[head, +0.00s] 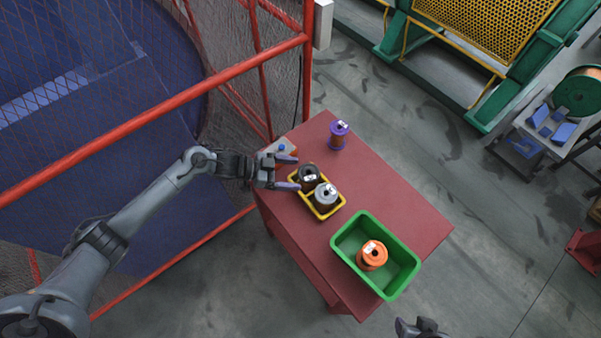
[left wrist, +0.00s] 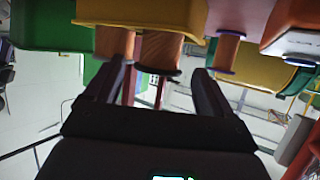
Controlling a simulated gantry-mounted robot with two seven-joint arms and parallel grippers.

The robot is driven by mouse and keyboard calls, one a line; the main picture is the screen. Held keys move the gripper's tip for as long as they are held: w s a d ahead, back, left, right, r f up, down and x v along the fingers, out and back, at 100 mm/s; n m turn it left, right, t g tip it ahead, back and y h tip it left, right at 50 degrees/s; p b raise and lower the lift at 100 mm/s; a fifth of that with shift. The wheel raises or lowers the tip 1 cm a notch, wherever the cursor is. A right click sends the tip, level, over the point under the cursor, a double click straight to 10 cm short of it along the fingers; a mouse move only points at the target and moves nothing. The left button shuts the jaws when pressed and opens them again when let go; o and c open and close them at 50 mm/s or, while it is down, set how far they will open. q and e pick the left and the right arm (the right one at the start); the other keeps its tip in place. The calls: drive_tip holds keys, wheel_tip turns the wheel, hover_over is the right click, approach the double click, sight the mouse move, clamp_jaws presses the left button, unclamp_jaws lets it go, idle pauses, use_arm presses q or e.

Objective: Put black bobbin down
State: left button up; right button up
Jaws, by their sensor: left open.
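The black bobbin (head: 308,175) stands upright in the yellow tray (head: 323,214), beside the grey bobbin (head: 327,197). My left gripper (head: 289,172) is open at the tray's left side, its two fingers pointing toward the black bobbin. In the left wrist view the copper-wound black bobbin (left wrist: 159,52) shows ahead, between the line of the open fingers (left wrist: 160,80), and nothing is clamped. My right gripper (head: 421,328) shows only partly at the bottom edge, and its jaws cannot be made out.
On the red table (head: 410,205), a purple bobbin (head: 338,136) stands at the back and a green bin (head: 399,288) holds an orange bobbin (head: 371,256). A small box with a blue button (head: 281,147) sits by the left gripper. A red-framed cage (head: 170,105) is at left. The table's right side is clear.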

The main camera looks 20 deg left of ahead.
use_arm(q)
drive_tip(key=v, duration=0.8)
drive_tip(key=d+f, duration=0.1)
drive_tip(key=d, duration=0.1)
drive_tip(key=d+f+t+y, duration=0.1)
drive_tip(key=d, duration=0.1)
drive_tip(key=s+d+f+y, duration=0.1)
drive_tip(key=d, duration=0.1)
drive_tip(key=shift+d+n, duration=0.25)
drive_tip(key=shift+n, duration=0.05)
drive_tip(key=s+d+n+t+y, duration=0.1)
drive_tip(key=s+d+y, duration=0.1)
drive_tip(key=d+y, duration=0.1)
drive_tip(key=shift+s+f+n+t, duration=0.1)
drive_tip(key=shift+f+n+t, duration=0.1)
drive_tip(key=shift+n+t, duration=0.2)
drive_tip(key=s+a+r+n+g+y, duration=0.1)
drive_tip(key=s+a+n+g+y, duration=0.1)
drive_tip(key=s, duration=0.7)
drive_tip(key=s+a+r+n+g+y, duration=0.1)
drive_tip(key=s+a+n+g+y, duration=0.1)
drive_tip(key=s, duration=0.8)
drive_tip(key=n+g+y, duration=0.1)
drive_tip(key=n+y, duration=0.1)
drive_tip(key=n, duration=0.1)
drive_tip(key=shift+r+n+g+y, duration=0.3)
drive_tip(key=shift+r+n+g, duration=0.1)
drive_tip(key=shift+s+a+r, duration=0.1)
